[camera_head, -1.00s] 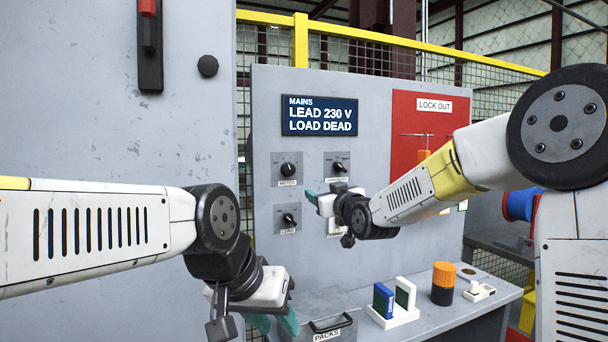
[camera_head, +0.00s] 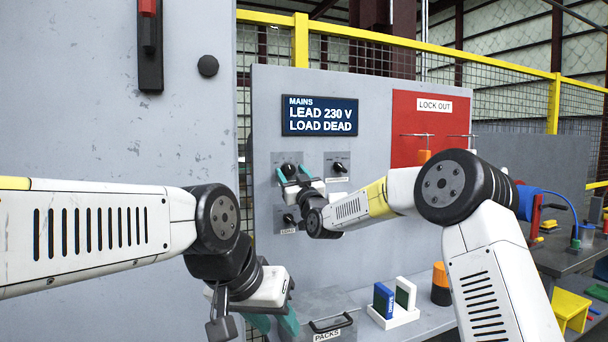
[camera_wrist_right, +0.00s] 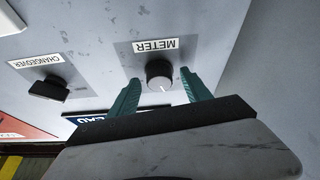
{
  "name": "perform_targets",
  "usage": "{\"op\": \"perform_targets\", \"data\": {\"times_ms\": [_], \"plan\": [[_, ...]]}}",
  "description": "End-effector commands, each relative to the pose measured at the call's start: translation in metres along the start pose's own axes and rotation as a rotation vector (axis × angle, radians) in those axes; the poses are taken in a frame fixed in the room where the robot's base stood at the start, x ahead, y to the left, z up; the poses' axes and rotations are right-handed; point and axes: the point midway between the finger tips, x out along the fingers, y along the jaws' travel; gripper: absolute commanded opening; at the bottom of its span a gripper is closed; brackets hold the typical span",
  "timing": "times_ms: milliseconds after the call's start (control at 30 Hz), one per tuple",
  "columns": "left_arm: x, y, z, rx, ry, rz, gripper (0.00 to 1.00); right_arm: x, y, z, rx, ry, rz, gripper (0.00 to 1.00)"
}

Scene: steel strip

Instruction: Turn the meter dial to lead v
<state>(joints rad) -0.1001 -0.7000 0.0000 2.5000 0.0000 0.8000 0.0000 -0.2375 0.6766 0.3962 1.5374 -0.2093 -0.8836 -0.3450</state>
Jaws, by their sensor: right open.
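The meter dial (camera_head: 289,170) is a round black knob on a grey plate at the upper left of the panel's controls. In the right wrist view the dial (camera_wrist_right: 160,76) sits under an upside-down METER label, with a pale pointer mark. My right gripper (camera_head: 292,178) is open in front of the dial. In the right wrist view its two teal fingers (camera_wrist_right: 162,88) stand either side of the knob, apparently without touching it. My left gripper (camera_head: 270,322) hangs low near the packs box; its teal fingers are partly hidden. The blue display (camera_head: 320,116) reads MAINS, LEAD 230 V, LOAD DEAD.
The changeover knob (camera_head: 339,168) is right of the meter dial, and the load knob (camera_head: 289,219) is below. A red LOCK OUT board (camera_head: 420,128) is further right. A packs box (camera_head: 330,325) and a white holder (camera_head: 402,318) with blue and green packs stand below.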

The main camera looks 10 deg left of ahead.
Motion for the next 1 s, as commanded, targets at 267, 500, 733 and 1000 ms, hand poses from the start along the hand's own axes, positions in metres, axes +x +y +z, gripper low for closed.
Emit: {"op": "perform_targets", "data": {"times_ms": [267,500,733,1000], "plan": [[0.0,0.0,0.0,0.0,0.0,0.0,0.36,0.0038,-0.0001,0.0006,0.0,-0.002,0.0,0.57],[0.0,0.0,0.0,0.0,0.0,0.0,0.36,0.0036,0.0,0.0005,0.0,-0.002,0.0,0.2],[0.0,0.0,0.0,0.0,0.0,0.0,0.36,0.0035,0.0001,0.0004,0.002,-0.002,0.001,0.0],[0.0,0.0,0.0,0.0,0.0,0.0,0.36,0.0034,-0.0009,0.0002,0.07,-0.004,0.028,0.0]]}}
